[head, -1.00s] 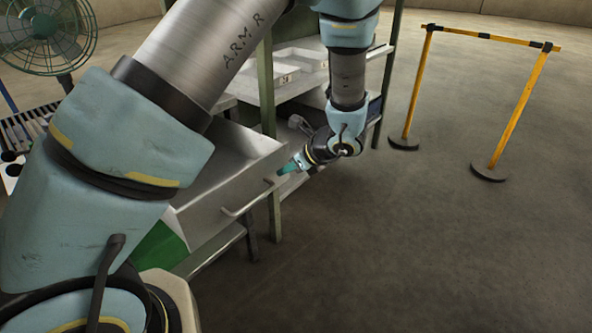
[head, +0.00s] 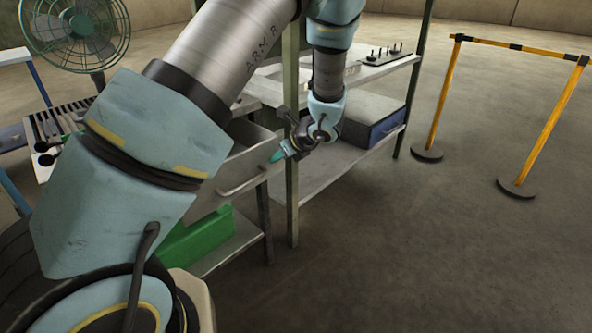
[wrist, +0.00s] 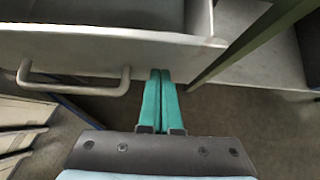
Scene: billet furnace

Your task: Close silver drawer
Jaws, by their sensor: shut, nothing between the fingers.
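The silver drawer (head: 236,160) is partly open, and its grey front with a bar handle (head: 245,180) faces the open floor. In the wrist view, the drawer front (wrist: 150,50) crosses the top and a strip of the inside shows behind it. The handle (wrist: 75,87) is left of my fingers. My gripper (head: 276,157) is shut and empty at the right end of the drawer front. In the wrist view, its teal fingertips (wrist: 160,74) meet the lower edge of the front; I cannot tell whether they touch. My arm hides much of the drawer in the head view.
A green bin (head: 195,240) sits below the drawer. A green post (head: 291,190) stands just right of the drawer. A blue-grey box (head: 372,122) lies on the shelf to the right. A yellow barrier (head: 515,120) stands far right, and a fan (head: 75,35) back left. The floor in front is clear.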

